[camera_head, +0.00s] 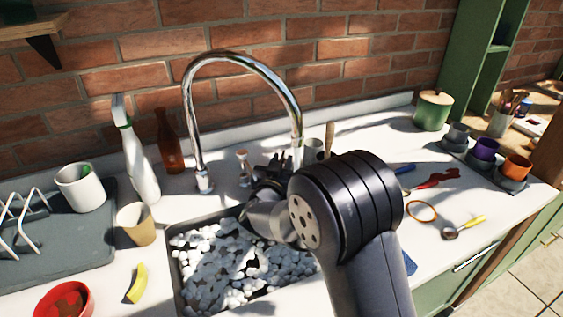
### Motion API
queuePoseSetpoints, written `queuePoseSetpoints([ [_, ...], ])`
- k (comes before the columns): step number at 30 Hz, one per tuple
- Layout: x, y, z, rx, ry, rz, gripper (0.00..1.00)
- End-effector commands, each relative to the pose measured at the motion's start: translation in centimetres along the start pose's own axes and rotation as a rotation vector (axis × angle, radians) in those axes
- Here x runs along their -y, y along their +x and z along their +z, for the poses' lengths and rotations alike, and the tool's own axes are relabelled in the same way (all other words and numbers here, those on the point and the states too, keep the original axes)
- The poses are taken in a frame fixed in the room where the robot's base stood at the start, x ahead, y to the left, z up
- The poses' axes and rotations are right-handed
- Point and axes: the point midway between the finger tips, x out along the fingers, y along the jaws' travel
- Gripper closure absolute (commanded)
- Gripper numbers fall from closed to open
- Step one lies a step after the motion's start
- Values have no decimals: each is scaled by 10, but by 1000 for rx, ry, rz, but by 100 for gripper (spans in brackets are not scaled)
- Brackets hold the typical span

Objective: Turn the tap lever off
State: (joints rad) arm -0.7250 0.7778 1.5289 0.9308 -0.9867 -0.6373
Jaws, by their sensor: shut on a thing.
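The chrome tap (190,110) stands behind the sink, its tall spout arching to the right. A small lever with a pale, copper-toned end (242,154) stands upright just right of the tap's base. My gripper (268,172) is behind the sink, at the lever's right side. Its dark jaws are shut on the lever, though my arm and wrist partly hide them and the exact contact is hard to see.
The sink (176,285) is full of white foam. A white spray bottle (140,165), a brown bottle (168,145) and a tan cup (136,224) stand to the left. Loose utensils, including a yellow-handled tool (470,224), lie on the right counter. A brick wall (340,45) closes the back.

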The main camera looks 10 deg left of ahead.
Motion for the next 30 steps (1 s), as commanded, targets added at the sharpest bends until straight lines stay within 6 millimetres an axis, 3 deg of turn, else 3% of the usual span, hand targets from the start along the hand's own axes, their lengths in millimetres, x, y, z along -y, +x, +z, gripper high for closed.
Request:
queuePoseSetpoints([
  [1, 0, 0, -1, -2, 1, 0, 98],
  [2, 0, 0, -1, -2, 1, 0, 74],
  [3, 0, 0, -1, -2, 1, 0, 70],
  [14, 1, -8, -1, -2, 1, -3, 70],
  [24, 2, -73, 0, -2, 1, -5, 70],
  [30, 1, -101, 0, -2, 1, -3, 70],
])
